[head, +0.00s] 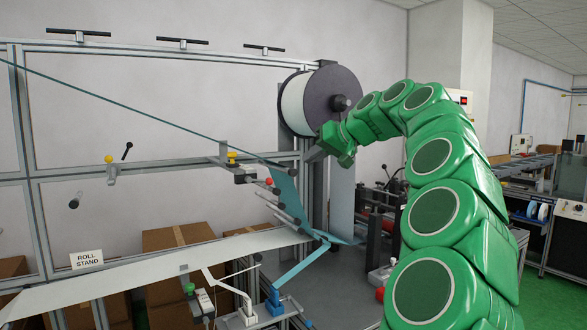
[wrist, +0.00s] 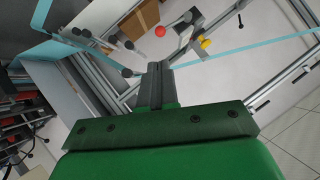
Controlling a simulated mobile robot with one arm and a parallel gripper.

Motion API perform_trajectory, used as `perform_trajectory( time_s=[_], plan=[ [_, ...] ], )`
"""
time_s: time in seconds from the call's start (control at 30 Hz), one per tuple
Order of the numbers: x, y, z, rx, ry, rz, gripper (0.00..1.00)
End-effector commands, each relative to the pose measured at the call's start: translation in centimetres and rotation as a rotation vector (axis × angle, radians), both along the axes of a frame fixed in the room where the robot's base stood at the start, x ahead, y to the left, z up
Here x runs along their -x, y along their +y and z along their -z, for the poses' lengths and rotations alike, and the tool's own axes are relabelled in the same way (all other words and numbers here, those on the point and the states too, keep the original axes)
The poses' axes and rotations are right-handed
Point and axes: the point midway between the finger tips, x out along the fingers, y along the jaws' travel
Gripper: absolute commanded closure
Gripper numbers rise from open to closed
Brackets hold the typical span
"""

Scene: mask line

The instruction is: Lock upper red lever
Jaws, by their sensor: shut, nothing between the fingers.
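The upper red lever shows as a red ball knob (head: 268,181) on the roll stand's frame, beside the blue web and just below a yellow knob (head: 232,157). In the wrist view the red knob (wrist: 160,31) is beyond my fingertips, near the top middle, with the yellow knob (wrist: 206,43) to its right. My gripper (wrist: 155,72) is shut and empty, with clear space between it and the red knob. In the head view my green arm reaches in from the right and its end is up and right of the red knob. Whether the lever is locked I cannot tell.
A large roll (head: 307,100) with a dark flange is close to my wrist at the upper middle. Blue web (head: 287,190) runs down beside the red knob past several rollers. Frame rails (head: 130,168) cross the left. Another red knob (head: 380,294) is low, partly behind my arm.

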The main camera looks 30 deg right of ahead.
Motion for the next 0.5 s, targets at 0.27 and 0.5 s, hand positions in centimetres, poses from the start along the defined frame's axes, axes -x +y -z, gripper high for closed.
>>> perform_trajectory(
  time_s=[0.27,0.5],
  plan=[
    [-2.2,0.9,1.5,-0.001,0.005,-0.005,1.0],
    [-5.3,1.9,3.4,0.0,0.003,-0.002,1.0]
  ],
)
